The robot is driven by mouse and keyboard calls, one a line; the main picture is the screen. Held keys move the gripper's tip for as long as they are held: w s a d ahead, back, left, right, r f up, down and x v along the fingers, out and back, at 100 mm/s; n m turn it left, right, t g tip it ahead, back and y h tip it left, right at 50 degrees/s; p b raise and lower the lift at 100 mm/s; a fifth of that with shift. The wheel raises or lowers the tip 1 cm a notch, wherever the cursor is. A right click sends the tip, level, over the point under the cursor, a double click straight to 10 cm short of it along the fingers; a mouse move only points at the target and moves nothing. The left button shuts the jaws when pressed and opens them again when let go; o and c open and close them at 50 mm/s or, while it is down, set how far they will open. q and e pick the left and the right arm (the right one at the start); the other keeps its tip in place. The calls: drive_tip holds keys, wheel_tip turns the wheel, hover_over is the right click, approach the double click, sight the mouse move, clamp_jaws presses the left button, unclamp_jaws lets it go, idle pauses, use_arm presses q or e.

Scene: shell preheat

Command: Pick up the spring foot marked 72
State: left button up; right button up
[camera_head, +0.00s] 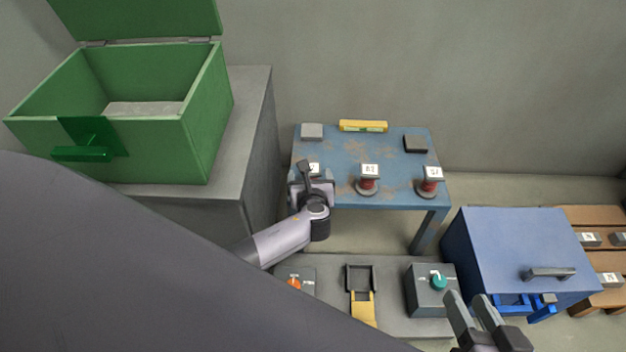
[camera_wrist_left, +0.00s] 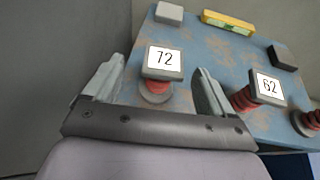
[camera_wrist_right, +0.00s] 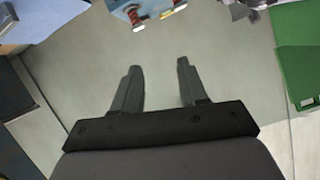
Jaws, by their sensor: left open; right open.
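The spring foot marked 72 (camera_wrist_left: 163,62) stands upright on the worn blue table. In the left wrist view its white label plate and red spring lie between the spread fingers of my left gripper (camera_wrist_left: 157,85); contact cannot be told. In the head view my left gripper (camera_head: 312,178) covers most of this foot, leaving part of its label (camera_head: 314,168) visible. The spring foot marked 62 (camera_head: 369,180) stands to its right, also seen in the left wrist view (camera_wrist_left: 268,86). My right gripper (camera_head: 480,312) is open and empty, away from the table; its fingers show in its wrist view (camera_wrist_right: 158,75).
The blue table (camera_head: 385,150) also bears a third spring foot (camera_head: 430,182), a yellow level (camera_head: 363,126), and grey (camera_head: 312,131) and dark (camera_head: 416,144) blocks. A green open box (camera_head: 160,150) stands left. A grey bench with knobs (camera_head: 395,300) and a blue cabinet (camera_head: 515,245) stand in front.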

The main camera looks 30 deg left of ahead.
sight(311, 174)
use_arm(q)
drive_tip(key=shift+w+a+f+b, duration=0.15)
drive_tip(key=shift+w+f+b, duration=0.2)
drive_tip(key=shift+w+f, duration=0.05)
drive_tip(key=b+x, duration=0.2)
drive_tip(key=x, duration=0.1)
drive_tip(key=shift+w, duration=0.1)
drive_tip(key=shift+w+a+b, duration=0.1)
drive_tip(key=shift+w+b, duration=0.2)
drive_tip(key=shift+w, duration=0.1)
drive_tip(key=c, duration=1.3)
use_arm(e)
drive_tip(key=shift+w+a+f+t+y, duration=0.15)
drive_tip(key=shift+a+f+t+y, duration=0.15)
drive_tip(key=shift+a+y, duration=0.2)
use_arm(q)
drive_tip(key=shift+r, duration=0.1)
use_arm(e)
drive_tip(key=shift+r, duration=0.1)
